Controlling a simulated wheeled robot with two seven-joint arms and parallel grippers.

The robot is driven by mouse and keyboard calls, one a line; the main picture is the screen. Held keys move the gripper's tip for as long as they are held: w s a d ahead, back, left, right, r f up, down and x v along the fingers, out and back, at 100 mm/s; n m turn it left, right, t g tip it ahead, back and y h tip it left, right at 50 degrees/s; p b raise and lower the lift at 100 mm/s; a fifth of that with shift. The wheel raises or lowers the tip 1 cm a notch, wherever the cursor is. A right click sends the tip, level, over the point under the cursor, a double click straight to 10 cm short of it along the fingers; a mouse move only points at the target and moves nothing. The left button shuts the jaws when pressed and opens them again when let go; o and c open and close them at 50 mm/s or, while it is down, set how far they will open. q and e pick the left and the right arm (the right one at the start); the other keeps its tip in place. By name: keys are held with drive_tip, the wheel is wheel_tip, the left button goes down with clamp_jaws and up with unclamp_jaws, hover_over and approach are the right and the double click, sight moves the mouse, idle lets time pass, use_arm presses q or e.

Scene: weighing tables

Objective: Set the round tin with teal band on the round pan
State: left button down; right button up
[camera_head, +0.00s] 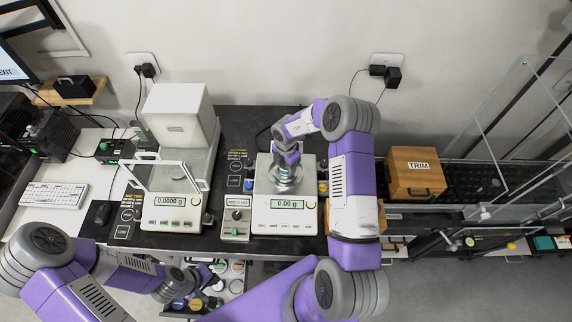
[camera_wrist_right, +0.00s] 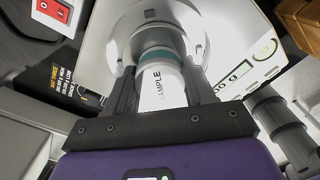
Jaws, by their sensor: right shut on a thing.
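The round tin with teal band (camera_wrist_right: 162,88) is white, marked SAMPLE, and sits between the fingers of my right gripper (camera_wrist_right: 155,80) in the right wrist view. In the head view my right gripper (camera_head: 287,160) points down over the right-hand scale, shut on the tin, which is mostly hidden there. The round pan (camera_head: 286,184) is silver and lies directly under it; it also shows in the right wrist view (camera_wrist_right: 120,42). I cannot tell whether the tin touches the pan. My left gripper (camera_head: 200,283) is low at the front, and its fingers are unclear.
The right scale's display (camera_head: 288,204) reads 0.00 g. A glass-shielded balance (camera_head: 172,210) stands to its left, with a small control box (camera_head: 236,224) between. A wooden TRIM box (camera_head: 416,175) is at the right. Several containers (camera_head: 225,275) sit in a front tray.

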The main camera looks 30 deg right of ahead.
drive_tip(key=shift+w, duration=0.1)
drive_tip(key=shift+f, duration=0.2)
drive_tip(key=o, duration=1)
drive_tip(key=shift+o, duration=0.2)
drive_tip(key=shift+r, duration=0.1)
wheel_tip(320, 180, up, 12)
